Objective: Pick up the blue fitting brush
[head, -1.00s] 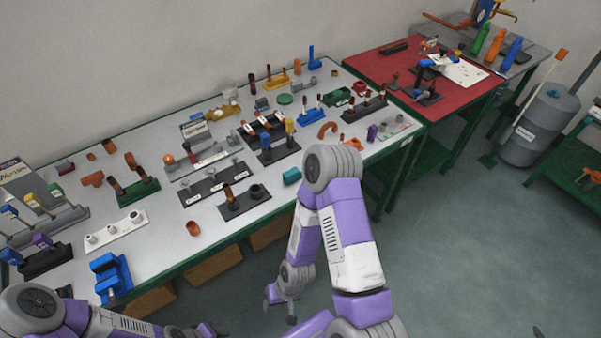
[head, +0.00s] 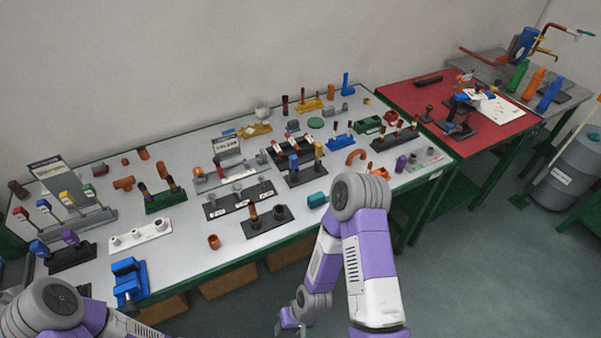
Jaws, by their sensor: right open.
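Two upright items with a blue and a yellow handle stand in a dark holder (head: 303,179) near the middle of the bench; the blue-handled one (head: 294,162) may be the blue fitting brush, but it is too small to be sure. Other blue-topped pieces stand at the left, one of them (head: 38,248) on a dark stand.
The grey bench (head: 180,245) is crowded with stands, copper fittings and a blue vise-like block (head: 129,282) near its front edge. A teal block (head: 317,200) lies near the front edge beside my right arm. A red table (head: 485,135) stands at right. Open floor lies front right.

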